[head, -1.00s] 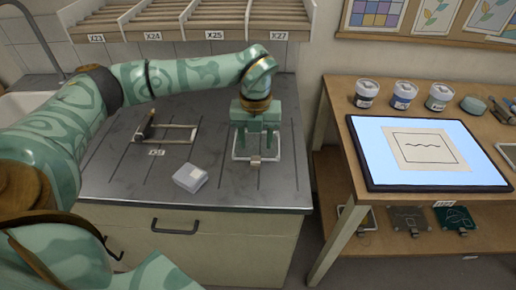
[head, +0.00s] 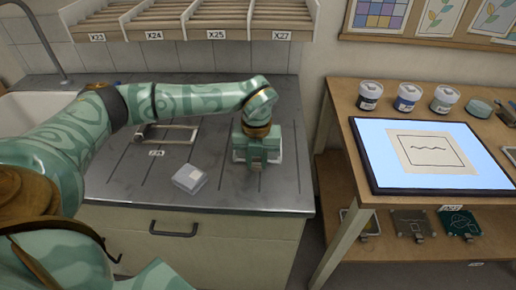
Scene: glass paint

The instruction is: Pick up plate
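My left gripper (head: 257,162) is over the right part of the grey worktop, pointing down. A pale-edged plate (head: 238,156) lies directly beneath and behind it. The gripper hides most of the plate, so only bits of its light rim show at the sides. I cannot tell whether the fingers are shut on the plate or only around it. My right gripper is not in view.
A small clear box (head: 189,180) and a metal frame-like rack (head: 168,134) sit on the worktop (head: 120,185). To the right, a wooden table (head: 345,100) holds a lit panel (head: 480,160) and several paint jars (head: 408,97). More plates (head: 411,222) lie on its lower shelf.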

